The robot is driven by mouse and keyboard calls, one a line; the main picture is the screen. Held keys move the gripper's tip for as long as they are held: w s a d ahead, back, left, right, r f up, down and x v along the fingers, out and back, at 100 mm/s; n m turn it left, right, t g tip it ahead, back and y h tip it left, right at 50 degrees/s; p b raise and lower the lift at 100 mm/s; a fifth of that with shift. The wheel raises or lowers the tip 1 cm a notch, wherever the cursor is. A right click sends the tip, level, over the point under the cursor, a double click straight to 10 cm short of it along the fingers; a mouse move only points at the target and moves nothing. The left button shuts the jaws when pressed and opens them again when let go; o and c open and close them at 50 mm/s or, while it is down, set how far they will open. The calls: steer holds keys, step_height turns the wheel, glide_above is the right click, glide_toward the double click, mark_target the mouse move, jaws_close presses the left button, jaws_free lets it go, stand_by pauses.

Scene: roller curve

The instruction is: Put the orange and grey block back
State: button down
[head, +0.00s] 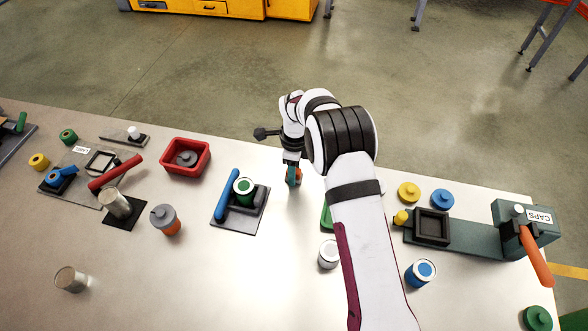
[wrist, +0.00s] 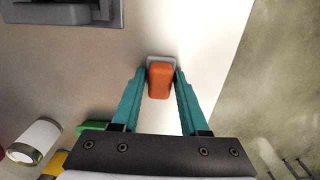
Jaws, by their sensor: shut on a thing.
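The orange and grey block (wrist: 160,82) is between the teal fingertips of my gripper (wrist: 159,76) in the wrist view. Its orange part faces the camera and a grey part shows at its far end. My gripper (head: 293,180) is shut on it. In the head view the gripper points down over the back part of the table, right of the blue-handled fixture, and only a bit of orange shows between the fingers. I cannot tell whether the block touches the table.
A red bin (head: 186,146) and an orange bottle with grey cap (head: 166,221) stand further left. A caps press (head: 522,226) is at right. A white can (head: 328,256) stands near my arm.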

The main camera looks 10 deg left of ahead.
steer(key=shift+c, duration=2.1)
jaws_free()
step_height(320, 180, up, 12)
steer(key=s+d+r+n, duration=0.4)
steer(key=s+d+r, duration=0.4)
steer(key=d+r, duration=0.1)
steer(key=s+d+n, duration=0.4)
steer(key=s, duration=0.8)
steer(key=s+d+n+y, duration=0.1)
steer(key=s+d+n, duration=0.3)
steer(key=s, duration=0.8)
steer(key=shift+s+d+r+y, duration=0.25)
steer(key=shift+s+d+y, duration=0.1)
steer(key=shift+d, duration=0.4)
